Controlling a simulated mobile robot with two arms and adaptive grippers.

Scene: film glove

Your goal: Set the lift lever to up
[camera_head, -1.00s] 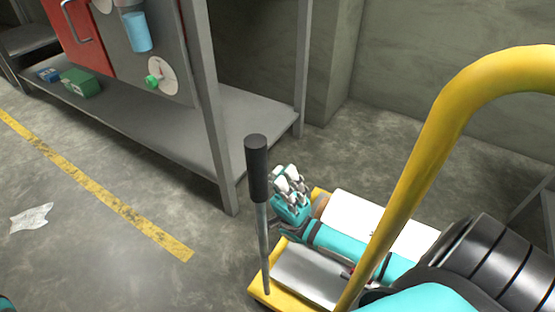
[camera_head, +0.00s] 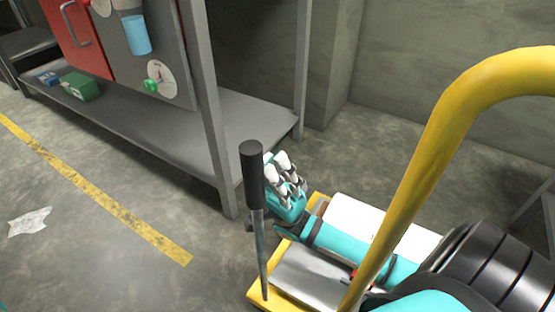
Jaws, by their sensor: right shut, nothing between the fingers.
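The lift lever (camera_head: 261,250) is a grey metal rod with a black grip (camera_head: 252,175). It stands nearly upright at the left end of a yellow-framed machine (camera_head: 258,295), its top leaning slightly left. My right gripper (camera_head: 284,172), teal with white and grey fingers, is shut and empty just right of the grip. In the picture its fingertips come close to the grip; I cannot tell whether they touch. My left gripper is not in view.
A thick yellow bar (camera_head: 430,150) curves up across the right side, in front of my right arm. A grey metal shelf (camera_head: 150,130) stands behind, with a green box (camera_head: 80,86) on it. The floor to the left is open, with a yellow line (camera_head: 95,190) and a paper scrap (camera_head: 29,221).

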